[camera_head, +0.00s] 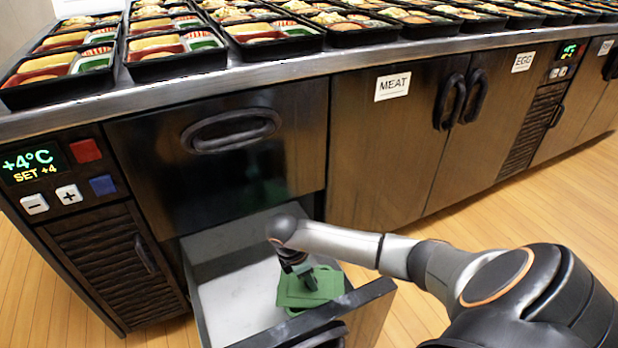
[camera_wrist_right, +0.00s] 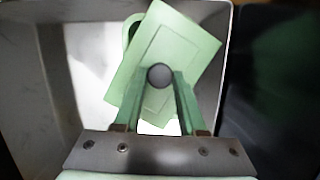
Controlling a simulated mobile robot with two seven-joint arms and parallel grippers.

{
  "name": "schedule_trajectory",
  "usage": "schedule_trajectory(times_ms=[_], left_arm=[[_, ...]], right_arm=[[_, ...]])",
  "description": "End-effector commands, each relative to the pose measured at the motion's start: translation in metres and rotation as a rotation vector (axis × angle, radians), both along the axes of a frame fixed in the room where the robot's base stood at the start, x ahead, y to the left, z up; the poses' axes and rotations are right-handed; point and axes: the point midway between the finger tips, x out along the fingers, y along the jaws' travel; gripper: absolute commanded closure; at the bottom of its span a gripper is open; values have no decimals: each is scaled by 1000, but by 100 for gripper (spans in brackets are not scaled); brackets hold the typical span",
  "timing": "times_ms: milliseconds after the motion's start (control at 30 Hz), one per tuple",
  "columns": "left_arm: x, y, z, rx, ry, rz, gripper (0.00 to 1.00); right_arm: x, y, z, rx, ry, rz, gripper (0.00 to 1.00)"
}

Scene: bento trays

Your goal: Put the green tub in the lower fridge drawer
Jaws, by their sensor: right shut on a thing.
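The green tub (camera_head: 312,290) is inside the open lower fridge drawer (camera_head: 237,297), near its front right corner. In the right wrist view the tub's flat, rectangular green top (camera_wrist_right: 187,47) is turned at an angle to the drawer (camera_wrist_right: 85,60), with a dark round knob between the fingertips. My right gripper (camera_head: 301,273) reaches down into the drawer and is shut on the tub; it also shows in the wrist view (camera_wrist_right: 159,80). A further green edge shows behind the top. I cannot tell whether the tub touches the drawer floor. My left gripper is not in view.
The upper drawer (camera_head: 225,150) is shut. The MEAT cupboard door (camera_head: 385,150) is shut, right of the drawers. Filled bento trays (camera_head: 175,50) line the steel counter (camera_head: 290,72) above. The drawer's left and rear floor is clear.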

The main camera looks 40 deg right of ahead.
Motion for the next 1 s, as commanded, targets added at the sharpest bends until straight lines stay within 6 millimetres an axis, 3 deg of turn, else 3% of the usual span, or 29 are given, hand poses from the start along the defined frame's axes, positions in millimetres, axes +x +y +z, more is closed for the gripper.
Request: schedule_trajectory(times_ms=[700,733,1000], left_arm=[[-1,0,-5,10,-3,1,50],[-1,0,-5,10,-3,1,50],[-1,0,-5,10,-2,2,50]], right_arm=[[1,0,-9,-1,-3,0,100],[0,0,-10,-1,-1,0,57],[1,0,-10,0,-1,0,30]])
